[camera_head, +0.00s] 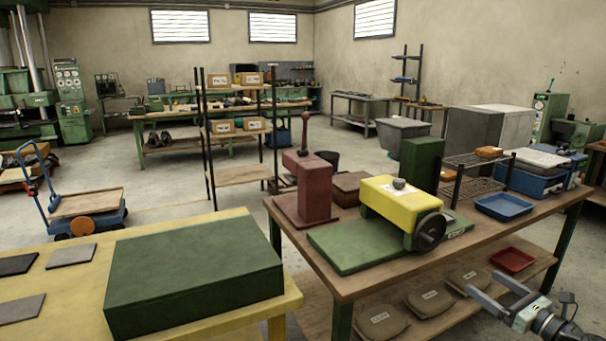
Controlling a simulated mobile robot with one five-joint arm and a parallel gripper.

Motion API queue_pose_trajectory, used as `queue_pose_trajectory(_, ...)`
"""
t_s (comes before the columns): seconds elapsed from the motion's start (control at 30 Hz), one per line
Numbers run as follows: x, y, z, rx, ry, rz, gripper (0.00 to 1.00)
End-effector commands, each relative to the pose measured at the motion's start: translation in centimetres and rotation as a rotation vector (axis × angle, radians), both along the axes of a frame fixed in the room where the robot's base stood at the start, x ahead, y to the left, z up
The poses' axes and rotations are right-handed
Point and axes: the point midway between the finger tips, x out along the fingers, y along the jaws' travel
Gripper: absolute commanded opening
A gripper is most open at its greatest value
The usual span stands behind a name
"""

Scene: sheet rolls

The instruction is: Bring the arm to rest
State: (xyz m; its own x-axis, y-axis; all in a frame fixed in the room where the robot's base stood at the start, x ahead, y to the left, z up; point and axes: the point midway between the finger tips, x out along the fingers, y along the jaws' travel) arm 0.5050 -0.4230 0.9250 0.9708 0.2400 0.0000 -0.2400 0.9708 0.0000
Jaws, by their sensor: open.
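My gripper (482,281) is at the lower right of the head view. Its two grey fingers are spread apart and point up and to the left, with nothing between them. My arm (552,322) runs off the bottom right corner, so most of it is hidden. The gripper shows in front of the lower shelf of the wooden workbench (480,255). I cannot tell how far it is from the bench.
On the bench stand a yellow machine (388,200), a red press (314,190) and a blue tray (503,207). A red tray (512,260) and several labelled pouches (383,322) lie on its lower shelf. A green block (195,275) sits on the yellow table (60,300).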

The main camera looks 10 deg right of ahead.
Motion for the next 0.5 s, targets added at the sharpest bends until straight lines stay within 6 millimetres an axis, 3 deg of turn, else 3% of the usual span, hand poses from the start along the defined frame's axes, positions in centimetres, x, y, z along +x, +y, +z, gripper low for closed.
queue_pose_trajectory(0.27,2.9,3.9,-2.4,-0.143,0.062,0.095,0.91)
queue_pose_trajectory(0.5,6.2,9.7,-5.9,-0.364,0.134,0.252,0.91)
